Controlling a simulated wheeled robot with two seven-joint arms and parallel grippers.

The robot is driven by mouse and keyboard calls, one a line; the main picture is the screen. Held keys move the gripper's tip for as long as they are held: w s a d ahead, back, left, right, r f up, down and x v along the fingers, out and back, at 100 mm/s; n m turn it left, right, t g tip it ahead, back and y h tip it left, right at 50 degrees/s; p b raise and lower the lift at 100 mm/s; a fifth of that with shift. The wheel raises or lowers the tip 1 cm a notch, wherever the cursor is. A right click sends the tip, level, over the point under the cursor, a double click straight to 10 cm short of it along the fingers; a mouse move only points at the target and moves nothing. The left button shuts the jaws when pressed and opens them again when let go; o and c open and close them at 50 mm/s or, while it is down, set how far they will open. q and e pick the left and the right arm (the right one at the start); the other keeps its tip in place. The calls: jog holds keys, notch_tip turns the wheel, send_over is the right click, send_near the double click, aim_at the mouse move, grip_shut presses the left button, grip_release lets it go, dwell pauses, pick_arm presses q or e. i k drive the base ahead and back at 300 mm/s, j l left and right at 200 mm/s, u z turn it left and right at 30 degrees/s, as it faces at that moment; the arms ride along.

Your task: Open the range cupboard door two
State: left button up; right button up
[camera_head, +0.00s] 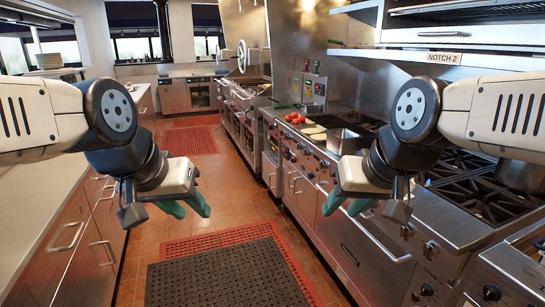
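The steel range (322,219) runs along the right side, with its fronts facing the aisle. A wide front panel (352,262) with a long bar handle (384,241) is nearest; it looks shut. Smaller fronts with vertical handles (297,186) sit further back and also look shut. I cannot tell which one is cupboard door two. My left gripper (192,212) hangs over the aisle, its green fingers apart and empty. My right gripper (343,210) is in front of the range, its green fingers apart and empty. It overlaps the range front in view; contact cannot be told.
A counter with steel drawers (84,236) lines the left side. A black mat (228,275) and red mats (190,141) lie on the tiled floor. Tomatoes (294,118) and burners (483,196) are on the range top. An overhead shelf (470,62) juts out at right. The aisle is clear.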

aim_at(308, 193)
jog(key=i, duration=3.05)
